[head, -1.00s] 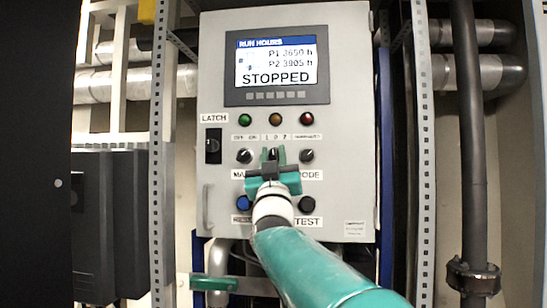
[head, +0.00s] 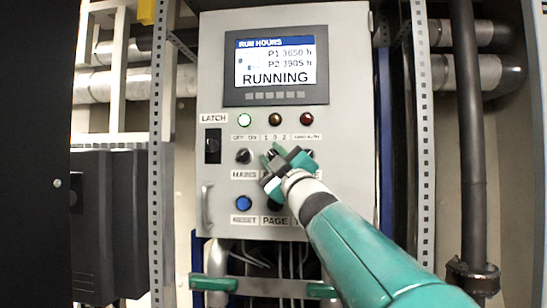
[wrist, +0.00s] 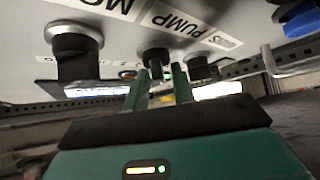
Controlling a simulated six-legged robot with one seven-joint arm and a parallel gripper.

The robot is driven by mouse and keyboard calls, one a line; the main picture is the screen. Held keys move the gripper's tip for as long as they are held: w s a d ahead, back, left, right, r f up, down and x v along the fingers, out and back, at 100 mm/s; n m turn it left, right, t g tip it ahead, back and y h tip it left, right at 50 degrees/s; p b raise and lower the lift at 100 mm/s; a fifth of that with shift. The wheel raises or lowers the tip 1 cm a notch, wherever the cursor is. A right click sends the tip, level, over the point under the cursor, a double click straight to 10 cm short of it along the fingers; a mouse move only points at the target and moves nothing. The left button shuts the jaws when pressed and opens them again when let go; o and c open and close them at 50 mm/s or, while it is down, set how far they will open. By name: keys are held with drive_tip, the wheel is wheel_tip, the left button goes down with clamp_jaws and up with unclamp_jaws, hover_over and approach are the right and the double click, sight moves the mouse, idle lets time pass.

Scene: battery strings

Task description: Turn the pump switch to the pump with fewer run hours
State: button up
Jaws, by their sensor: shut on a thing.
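The pump switch (wrist: 153,54) is the middle black knob, beside a PUMP label in the wrist view. In the head view it sits under the 1 0 2 marks and is mostly hidden by my gripper (head: 272,153). My gripper is shut on the knob, with its fingers on either side, and is rolled with its tips toward the upper left. The display (head: 276,61) reads P1 3650 h, P2 3905 h and RUNNING. The green lamp (head: 245,120) is lit. The knob's own pointer is hidden.
The mains knob (head: 244,156) is left of the pump switch, and another knob (wrist: 72,42) is on the other side. The latch switch (head: 212,146) and blue reset button (head: 243,203) are nearby. Perforated uprights (head: 157,190) flank the grey cabinet.

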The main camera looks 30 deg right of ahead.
drive_tip(key=shift+d+f, duration=0.15)
drive_tip(key=shift+d, duration=0.05)
idle(0.3)
drive_tip(key=o, duration=0.6)
drive_tip(key=shift+o, duration=0.2)
drive_tip(key=shift+w+d, duration=0.2)
drive_tip(key=shift+s+a, duration=0.2)
drive_tip(key=shift+a, duration=0.1)
drive_tip(key=v, duration=1.3)
drive_tip(key=shift+s, duration=0.35)
drive_tip(key=shift+f, duration=0.1)
